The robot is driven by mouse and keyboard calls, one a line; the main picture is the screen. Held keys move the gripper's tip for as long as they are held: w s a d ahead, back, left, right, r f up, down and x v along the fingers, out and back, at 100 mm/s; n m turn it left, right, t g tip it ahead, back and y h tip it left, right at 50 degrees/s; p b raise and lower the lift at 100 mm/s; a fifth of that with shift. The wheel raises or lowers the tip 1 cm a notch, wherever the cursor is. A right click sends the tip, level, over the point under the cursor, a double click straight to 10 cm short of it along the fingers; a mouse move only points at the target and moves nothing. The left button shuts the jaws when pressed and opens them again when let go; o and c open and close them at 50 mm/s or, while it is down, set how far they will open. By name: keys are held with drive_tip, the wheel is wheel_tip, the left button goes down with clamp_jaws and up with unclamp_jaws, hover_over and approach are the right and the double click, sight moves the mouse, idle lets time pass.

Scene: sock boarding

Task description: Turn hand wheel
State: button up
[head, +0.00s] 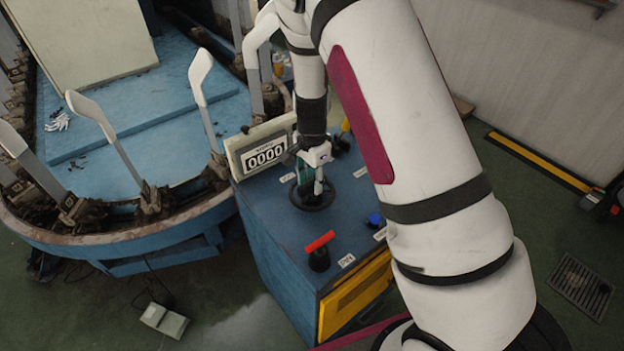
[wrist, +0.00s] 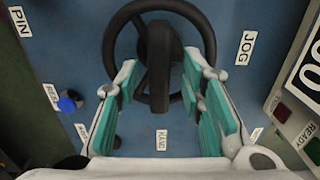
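The hand wheel, a black ring with spokes, lies on top of the blue control cabinet (head: 262,225). Its front rim (head: 314,206) shows below my gripper in the head view. In the wrist view a dark upright grip or hub (wrist: 159,68) stands inside the ring. My gripper (head: 312,182) points down over the wheel. In the wrist view its teal-padded fingers (wrist: 159,72) are apart, one on each side of the dark grip, with gaps visible. The far part of the wheel is partly hidden by my gripper in the head view.
A counter reading 0000 (head: 266,154) stands behind the wheel. A red-handled lever (head: 320,243) and a blue knob (head: 375,219) sit nearby on the cabinet. At left is a round blue machine (head: 130,245) with several upright white foot-shaped boards.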

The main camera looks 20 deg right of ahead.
sight(312, 182)
wheel_tip(312, 182, up, 12)
idle(0.7)
idle(0.4)
drive_tip(key=s+r+n+t+y, duration=0.2)
drive_tip(key=s+r+n, duration=0.5)
drive_tip(key=s+r, duration=0.65)
drive_tip(key=s+r+n+t+h, duration=0.1)
drive_tip(key=s+r+n, duration=0.2)
drive_tip(key=s, duration=0.3)
drive_tip(key=s+r+n+t+h, duration=0.1)
drive_tip(key=s+r+n+t, duration=0.1)
drive_tip(key=s, duration=0.5)
drive_tip(key=shift+s+r+n, duration=0.2)
drive_tip(key=shift+r+n, duration=0.5)
drive_tip(key=shift+n, duration=0.5)
